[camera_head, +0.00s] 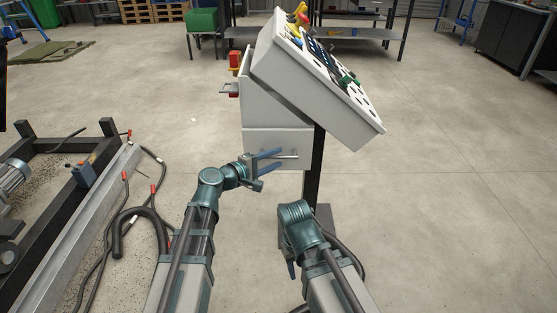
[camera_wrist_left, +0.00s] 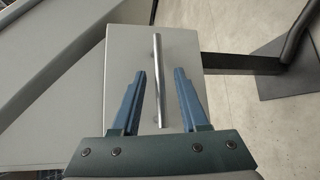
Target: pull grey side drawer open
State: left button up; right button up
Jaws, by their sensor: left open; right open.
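The grey side drawer (camera_head: 262,137) is the box low on the control console, under the sloped panel. Its plain front (camera_wrist_left: 125,75) fills the middle of the left wrist view, with a silver bar handle (camera_wrist_left: 157,60) on it. My left gripper (camera_head: 281,159) is open at the drawer front. Its two blue fingers lie on either side of the handle in the left wrist view (camera_wrist_left: 160,72), with gaps on both sides. My right gripper (camera_head: 291,268) hangs low in front of the console post, away from the drawer, mostly hidden by its own arm.
The sloped panel (camera_head: 325,85) with coloured controls overhangs the drawer. A dark post (camera_head: 314,165) stands beside it on a base plate (camera_wrist_left: 290,65). At left lie a metal frame (camera_head: 80,205) and black hoses (camera_head: 122,228). The floor at right is clear.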

pick_arm(q)
jog(key=shift+x, duration=1)
grip_shut()
jog(key=shift+s, duration=0.1)
dwell(0.7)
